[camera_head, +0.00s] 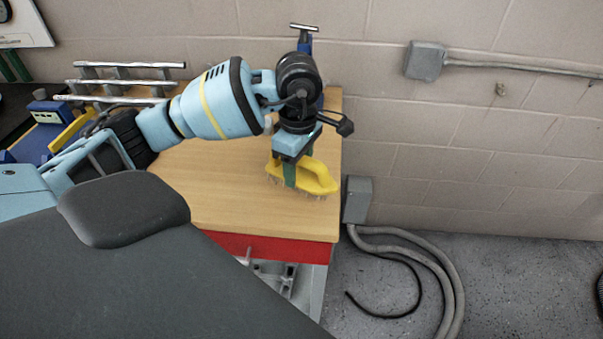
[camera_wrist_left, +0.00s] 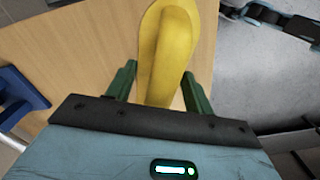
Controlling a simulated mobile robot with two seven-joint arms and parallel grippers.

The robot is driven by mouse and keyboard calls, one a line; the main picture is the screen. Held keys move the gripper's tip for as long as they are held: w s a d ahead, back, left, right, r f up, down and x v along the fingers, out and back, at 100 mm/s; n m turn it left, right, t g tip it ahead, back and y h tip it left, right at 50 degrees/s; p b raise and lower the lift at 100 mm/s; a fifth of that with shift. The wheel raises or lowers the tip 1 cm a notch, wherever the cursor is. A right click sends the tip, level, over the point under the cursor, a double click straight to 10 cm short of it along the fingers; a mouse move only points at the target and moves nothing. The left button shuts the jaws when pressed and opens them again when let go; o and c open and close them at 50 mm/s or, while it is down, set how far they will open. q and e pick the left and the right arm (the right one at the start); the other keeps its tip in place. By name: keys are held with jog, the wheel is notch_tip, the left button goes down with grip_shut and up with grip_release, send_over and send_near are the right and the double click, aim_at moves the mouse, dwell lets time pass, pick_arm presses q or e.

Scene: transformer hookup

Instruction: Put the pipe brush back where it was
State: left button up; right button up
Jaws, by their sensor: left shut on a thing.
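The pipe brush (camera_head: 320,178) is yellow, with a looped handle and pale bristles pointing down. It is at the right end of the wooden table top (camera_head: 215,190), near the edge. My left gripper (camera_head: 290,176) comes down on it from above, with its green fingers shut on the brush. In the left wrist view the yellow brush (camera_wrist_left: 168,50) lies between the two green fingers of the left gripper (camera_wrist_left: 160,85). I cannot tell whether the bristles touch the table. My right gripper is not in view.
A metal rack (camera_head: 125,84) and a blue and yellow item (camera_head: 50,112) are at the left. A blue tool with a silver bar (camera_head: 304,32) shows behind my wrist. A grey wall box (camera_head: 357,200) with conduits is right of the table. The front table top is clear.

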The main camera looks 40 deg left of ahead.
aim_at(302, 171)
pick_arm(q)
jog(key=shift+w+d+f, duration=0.1)
jog(key=shift+w+f, duration=0.05)
jog(key=shift+w, duration=0.3)
jog(key=shift+f, duration=1.65)
jog(key=shift+f, duration=0.15)
jog(key=o, duration=0.9)
jog(key=shift+o, duration=0.2)
notch_tip(302, 171, up, 12)
jog(key=shift+r+p, duration=0.15)
jog(key=shift+p, duration=0.15)
